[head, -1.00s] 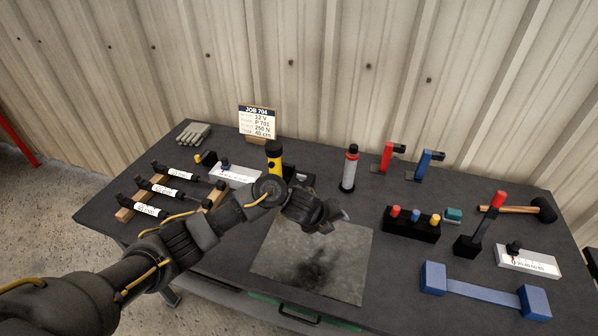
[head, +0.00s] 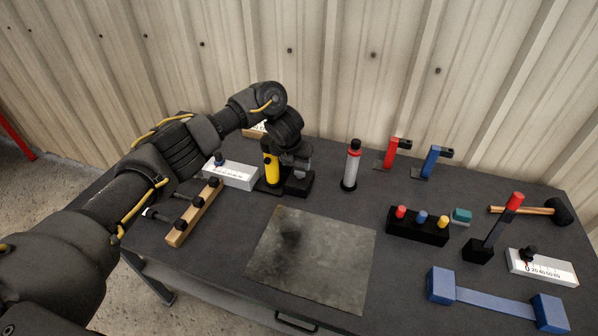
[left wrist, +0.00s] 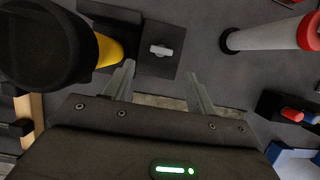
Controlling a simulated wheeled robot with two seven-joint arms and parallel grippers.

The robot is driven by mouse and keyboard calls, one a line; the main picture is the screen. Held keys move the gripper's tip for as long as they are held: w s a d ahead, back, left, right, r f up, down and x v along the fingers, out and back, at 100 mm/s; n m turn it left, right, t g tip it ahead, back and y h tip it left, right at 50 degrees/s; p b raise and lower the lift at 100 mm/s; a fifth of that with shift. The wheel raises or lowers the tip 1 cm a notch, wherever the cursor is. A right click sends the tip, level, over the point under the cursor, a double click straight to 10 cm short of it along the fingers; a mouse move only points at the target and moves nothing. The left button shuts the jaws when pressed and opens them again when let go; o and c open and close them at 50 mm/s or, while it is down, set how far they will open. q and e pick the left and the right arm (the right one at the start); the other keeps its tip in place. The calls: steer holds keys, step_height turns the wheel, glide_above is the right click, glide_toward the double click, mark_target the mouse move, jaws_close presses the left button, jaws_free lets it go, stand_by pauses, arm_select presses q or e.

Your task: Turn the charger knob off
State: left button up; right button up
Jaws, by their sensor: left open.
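The charger (head: 298,188) is a black block at the back of the bench, beside a yellow and black torch (head: 271,168). In the left wrist view the charger's top (left wrist: 140,62) carries a small light grey knob (left wrist: 161,50), whose bar lies roughly across the picture. My left gripper (head: 302,168) is over the charger, pointing down. In the left wrist view my open left gripper (left wrist: 160,72) has its two fingers spread, with the knob between and just beyond the tips. I see no contact with the knob. In the head view the gripper mostly hides the knob. My right gripper is out of view.
A white-grey cylinder with a red band (head: 351,168) stands right of the charger. A white scale box (head: 232,175) and a wooden rack (head: 195,215) are to the left. The grey mat (head: 315,260) in front is bare.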

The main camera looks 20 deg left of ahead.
mark_target(299, 173)
arm_select(q)
steer(key=x, duration=0.5)
steer(key=shift+w+f+p, duration=0.15)
steer(key=shift+f+p, duration=0.1)
steer(key=shift+p, duration=0.05)
steer(key=shift+w+f, duration=0.25)
steer(key=shift+f, duration=0.25)
steer(key=c, duration=1)
